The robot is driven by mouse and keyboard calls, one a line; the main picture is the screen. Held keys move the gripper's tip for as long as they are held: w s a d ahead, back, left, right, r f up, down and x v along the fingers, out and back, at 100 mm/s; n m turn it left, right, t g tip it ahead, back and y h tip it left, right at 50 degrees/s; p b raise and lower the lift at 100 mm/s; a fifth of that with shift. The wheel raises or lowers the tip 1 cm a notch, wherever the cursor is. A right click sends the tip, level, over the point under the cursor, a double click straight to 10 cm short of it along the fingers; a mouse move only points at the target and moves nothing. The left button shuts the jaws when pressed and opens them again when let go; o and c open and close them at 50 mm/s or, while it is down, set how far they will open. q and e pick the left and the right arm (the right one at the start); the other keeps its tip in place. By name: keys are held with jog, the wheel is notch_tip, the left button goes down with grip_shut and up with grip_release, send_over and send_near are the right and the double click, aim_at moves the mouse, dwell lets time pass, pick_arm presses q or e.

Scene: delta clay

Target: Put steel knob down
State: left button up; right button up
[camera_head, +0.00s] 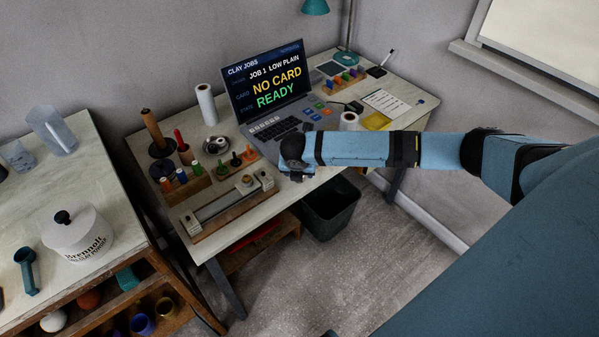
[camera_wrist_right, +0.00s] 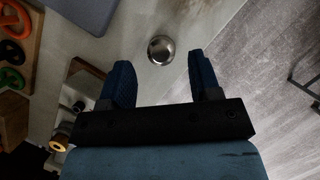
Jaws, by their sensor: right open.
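The steel knob (camera_wrist_right: 161,49) is a small, shiny round piece on the pale tabletop in the right wrist view. It shows between and just beyond the fingertips of my right gripper (camera_wrist_right: 158,64), with a gap to each finger. The gripper is open and holds nothing. In the head view my right gripper (camera_head: 296,174) is over the front edge of the desk, in front of the laptop; I cannot make out the knob there. My left gripper is in neither view.
The laptop (camera_head: 272,88) reads "NO CARD READY". A wooden stand with coloured stamps (camera_head: 222,167) and a long metal press (camera_head: 225,205) lie left of my gripper. A dark bin (camera_head: 330,210) stands on the floor below. A strip of tabletop (camera_wrist_right: 125,42) around the knob is clear.

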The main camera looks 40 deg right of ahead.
jog(key=v, duration=0.9)
jog(key=s+a+f+m+t+y, duration=0.2)
jog(key=s+a+f+m+y, duration=0.3)
jog(key=a, duration=0.4)
jog(key=s+a+f+m+t+y, duration=0.1)
jog(key=s+a+f+m+y, duration=0.25)
jog(key=s+a+m, duration=0.45)
jog(key=s+d+f+m+t+h, duration=0.1)
jog(key=s+m+t, duration=0.1)
jog(key=s+m, duration=0.3)
jog(key=s+d+f+m+t+h, duration=0.1)
jog(key=s+m+t, duration=0.1)
jog(key=s+m, duration=0.3)
jog(key=shift+d+f+m+p, duration=0.35)
jog(key=shift+f+m, duration=0.05)
jog(key=shift+m, duration=0.7)
